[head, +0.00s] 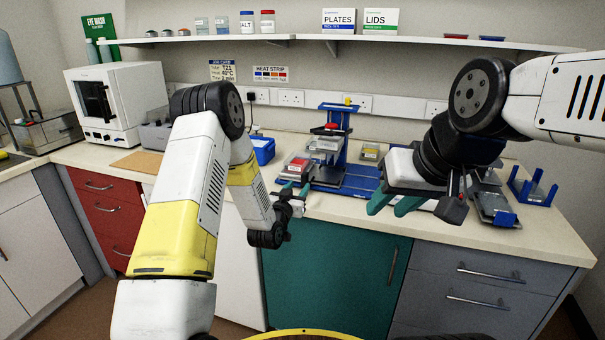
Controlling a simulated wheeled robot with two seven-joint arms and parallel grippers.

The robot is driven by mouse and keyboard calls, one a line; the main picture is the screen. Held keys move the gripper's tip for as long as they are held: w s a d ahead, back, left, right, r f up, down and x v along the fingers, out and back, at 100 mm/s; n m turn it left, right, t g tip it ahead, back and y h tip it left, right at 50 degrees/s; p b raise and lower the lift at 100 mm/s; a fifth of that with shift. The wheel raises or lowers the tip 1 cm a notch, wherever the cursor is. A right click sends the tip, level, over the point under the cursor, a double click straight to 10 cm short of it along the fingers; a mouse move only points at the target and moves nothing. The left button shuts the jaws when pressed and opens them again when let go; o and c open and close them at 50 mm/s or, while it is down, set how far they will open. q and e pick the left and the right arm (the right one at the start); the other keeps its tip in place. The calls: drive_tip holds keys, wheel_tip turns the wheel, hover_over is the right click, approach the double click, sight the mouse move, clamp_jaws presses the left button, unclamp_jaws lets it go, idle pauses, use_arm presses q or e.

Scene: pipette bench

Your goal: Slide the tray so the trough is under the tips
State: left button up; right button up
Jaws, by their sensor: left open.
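A blue pipetting stand (342,122) stands upright on the bench, with a grey and white head (325,143) on it. Any tips under the head are too small to make out. A blue base or tray (358,184) lies at its foot, partly hidden by my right gripper. A grey holder with a red-topped piece (297,164) sits left of the stand; I cannot tell whether it is the trough. My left gripper (295,190) is open at the bench's front edge, just in front of that holder. My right gripper (389,206) has its teal fingers apart, over the front edge right of the stand.
A blue bin (263,150) stands left of the stand. A yellow-labelled box (371,151) is behind it to the right. A blue rack (532,187) and a grey device (495,208) stand at the right end. A white machine (118,100) is at the left. A shelf (200,40) runs above.

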sight(304, 180)
use_arm(q)
drive_tip(key=shift+x, duration=3.9)
clamp_jaws()
